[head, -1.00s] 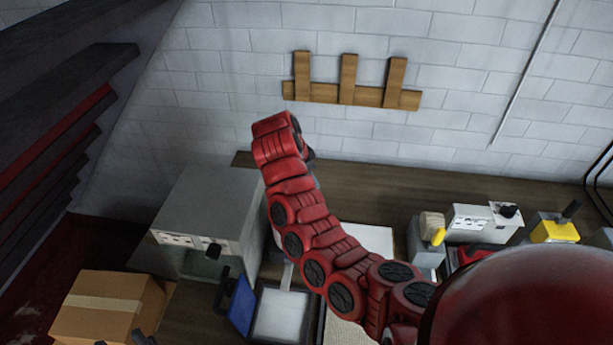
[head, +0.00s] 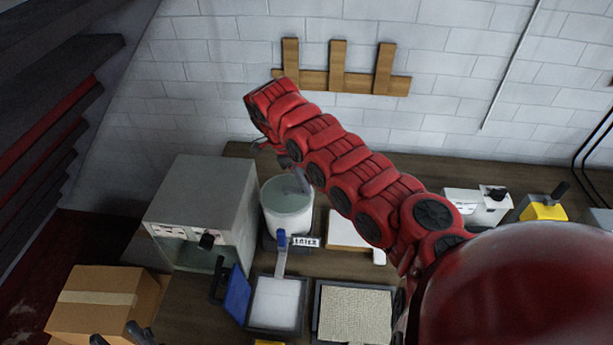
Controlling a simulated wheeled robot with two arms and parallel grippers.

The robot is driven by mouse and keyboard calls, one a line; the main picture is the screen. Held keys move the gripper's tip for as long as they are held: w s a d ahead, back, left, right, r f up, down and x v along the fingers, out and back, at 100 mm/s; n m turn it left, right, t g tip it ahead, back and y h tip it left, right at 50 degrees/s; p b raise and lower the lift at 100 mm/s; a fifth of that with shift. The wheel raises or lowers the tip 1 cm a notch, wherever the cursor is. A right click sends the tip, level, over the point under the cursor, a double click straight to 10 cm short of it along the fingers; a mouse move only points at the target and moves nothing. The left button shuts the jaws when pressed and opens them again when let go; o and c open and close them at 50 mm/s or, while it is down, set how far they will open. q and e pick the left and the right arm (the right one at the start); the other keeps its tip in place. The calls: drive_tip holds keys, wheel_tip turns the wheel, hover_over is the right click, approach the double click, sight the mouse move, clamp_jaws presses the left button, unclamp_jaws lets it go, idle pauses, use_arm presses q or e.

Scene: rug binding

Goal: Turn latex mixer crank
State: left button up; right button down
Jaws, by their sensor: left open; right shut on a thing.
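The latex mixer is a pale round bucket (head: 284,222) on a dark base, with a white label (head: 306,242) in front. Its grey crank (head: 302,181) rises tilted from the bucket's top. My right gripper (head: 283,158) hangs under the red wrist, just above the bucket, at the crank's upper end. It is shut on the crank, though the arm partly hides the grip. My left gripper (head: 120,338) shows only as dark fingertips at the bottom left edge, apart and empty, far from the mixer.
A grey box-shaped machine (head: 205,200) stands close left of the bucket. A tray (head: 276,305) with a blue-handled tool and a tray of woven mat (head: 355,315) lie in front. A cardboard box (head: 95,300) is at lower left. Yellow-and-grey devices (head: 543,210) stand at right.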

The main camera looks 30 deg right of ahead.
drive_tip(key=shift+s+a+m+g+y, duration=0.15)
drive_tip(key=shift+s+a+m+y, duration=0.1)
drive_tip(key=shift+m, duration=0.3)
drive_tip(key=shift+s+a+m+g+y, duration=0.15)
drive_tip(key=shift+a+m, duration=0.05)
drive_tip(key=shift+m, duration=0.35)
drive_tip(key=shift+a, duration=0.1)
drive_tip(key=c, duration=0.7)
unclamp_jaws()
